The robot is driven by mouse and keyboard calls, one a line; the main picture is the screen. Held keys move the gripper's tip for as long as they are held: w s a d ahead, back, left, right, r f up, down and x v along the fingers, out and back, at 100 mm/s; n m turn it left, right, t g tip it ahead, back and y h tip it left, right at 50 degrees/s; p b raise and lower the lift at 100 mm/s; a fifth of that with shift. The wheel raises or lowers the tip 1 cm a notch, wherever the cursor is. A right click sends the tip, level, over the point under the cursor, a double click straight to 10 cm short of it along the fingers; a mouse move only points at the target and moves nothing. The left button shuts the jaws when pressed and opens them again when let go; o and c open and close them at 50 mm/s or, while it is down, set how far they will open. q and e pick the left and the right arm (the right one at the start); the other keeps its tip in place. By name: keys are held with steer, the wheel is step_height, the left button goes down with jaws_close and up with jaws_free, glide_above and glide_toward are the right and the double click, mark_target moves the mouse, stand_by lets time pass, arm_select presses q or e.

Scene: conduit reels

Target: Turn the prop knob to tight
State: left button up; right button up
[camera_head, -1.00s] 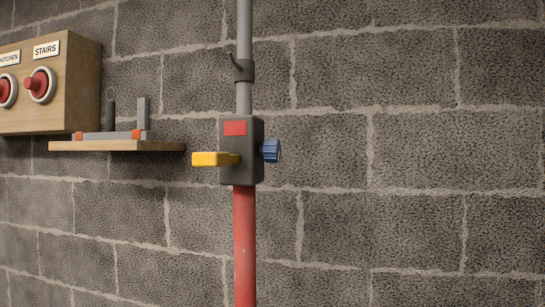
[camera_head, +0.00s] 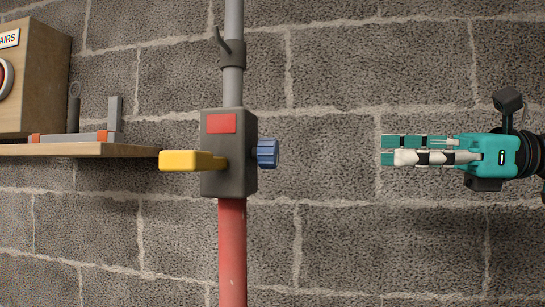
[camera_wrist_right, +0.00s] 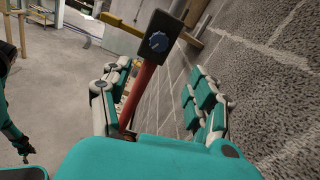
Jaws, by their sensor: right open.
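The blue ribbed prop knob (camera_head: 267,154) sticks out of the right side of the dark grey prop head (camera_head: 229,180). In the right wrist view the knob (camera_wrist_right: 158,41) shows face-on with a pale pointer line; no tight marking is readable. A yellow lever (camera_head: 193,161) sticks out of the head's left side. My right gripper (camera_head: 386,151) is to the right of the knob, at about its height, fingers pointing left towards it. In the right wrist view my right gripper (camera_wrist_right: 160,75) is open and empty, the knob beyond its fingers. My left gripper is not visible in the head view.
A red lower pole (camera_head: 232,250) and grey upper pole (camera_head: 234,90) with a small hooked collar (camera_head: 232,53) stand before the block wall (camera_head: 350,230). A wooden shelf (camera_head: 80,150) and button box (camera_head: 42,75) are at left. The space between knob and gripper is clear.

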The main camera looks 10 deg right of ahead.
mark_target(278, 154)
steer(key=p+x, duration=0.4)
steer(key=x, duration=1.3)
steer(key=shift+a, duration=0.15)
steer(key=shift+c, duration=0.3)
steer(key=c, duration=1.1)
